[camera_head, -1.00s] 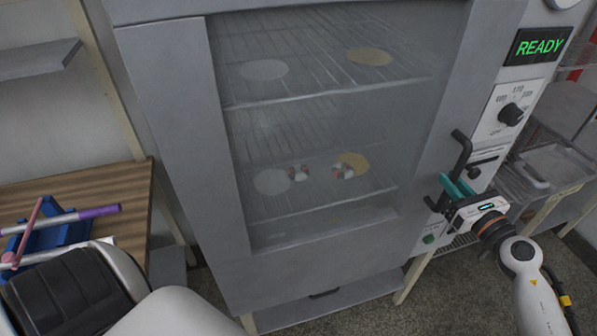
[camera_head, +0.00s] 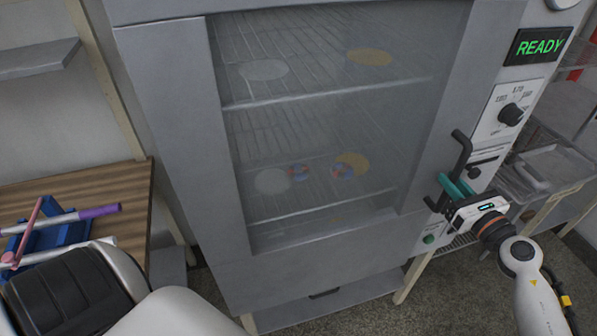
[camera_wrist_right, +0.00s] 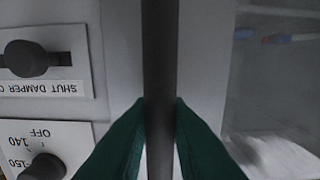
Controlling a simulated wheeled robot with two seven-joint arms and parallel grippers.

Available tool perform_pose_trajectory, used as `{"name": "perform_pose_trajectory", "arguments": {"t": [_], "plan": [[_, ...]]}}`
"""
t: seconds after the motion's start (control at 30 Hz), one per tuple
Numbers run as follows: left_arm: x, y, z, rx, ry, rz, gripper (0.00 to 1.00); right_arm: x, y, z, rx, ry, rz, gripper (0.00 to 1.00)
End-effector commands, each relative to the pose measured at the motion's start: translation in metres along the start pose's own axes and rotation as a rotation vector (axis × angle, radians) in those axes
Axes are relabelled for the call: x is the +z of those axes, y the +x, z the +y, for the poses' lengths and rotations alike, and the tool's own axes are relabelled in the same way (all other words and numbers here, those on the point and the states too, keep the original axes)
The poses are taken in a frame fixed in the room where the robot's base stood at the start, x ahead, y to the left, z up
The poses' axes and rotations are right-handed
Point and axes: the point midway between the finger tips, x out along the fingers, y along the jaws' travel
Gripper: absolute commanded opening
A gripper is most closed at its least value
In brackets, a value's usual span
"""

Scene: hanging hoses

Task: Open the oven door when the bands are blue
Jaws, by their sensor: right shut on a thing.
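The oven door (camera_head: 232,215) is closed, with a large glass window. In the right wrist view a blue band (camera_wrist_right: 244,34) also shows behind the glass. The dark upright door handle (camera_head: 463,150) is on the door's right edge. My right gripper (camera_head: 449,187) has teal fingers shut around the handle's lower part. The handle bar (camera_wrist_right: 160,60) runs between both fingertips in the right wrist view. My left gripper is out of view.
A green READY display (camera_head: 540,47) and a control knob (camera_head: 511,114) are on the panel right of the door. A wooden table (camera_head: 100,185) with a blue rack (camera_head: 60,235) stands at left. Metal trays (camera_head: 550,165) are at right.

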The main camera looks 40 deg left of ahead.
Motion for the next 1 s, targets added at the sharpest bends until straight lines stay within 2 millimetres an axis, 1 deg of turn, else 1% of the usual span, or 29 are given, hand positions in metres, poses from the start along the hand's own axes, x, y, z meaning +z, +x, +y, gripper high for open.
{"name": "perform_pose_trajectory", "arguments": {"t": [0.37, 0.47, 0.7, 1.0], "plan": [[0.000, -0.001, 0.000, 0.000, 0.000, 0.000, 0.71, 0.000, -0.003, 0.000, 0.001, 0.000, 0.000, 0.00], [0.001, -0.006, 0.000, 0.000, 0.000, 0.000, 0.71, -0.001, -0.014, 0.000, 0.002, 0.000, -0.001, 0.00], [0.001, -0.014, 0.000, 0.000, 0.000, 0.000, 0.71, 0.000, -0.051, -0.004, 0.003, -0.001, -0.003, 0.00], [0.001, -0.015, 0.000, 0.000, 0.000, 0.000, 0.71, 0.000, -0.093, -0.005, 0.009, -0.003, -0.001, 0.00]]}}
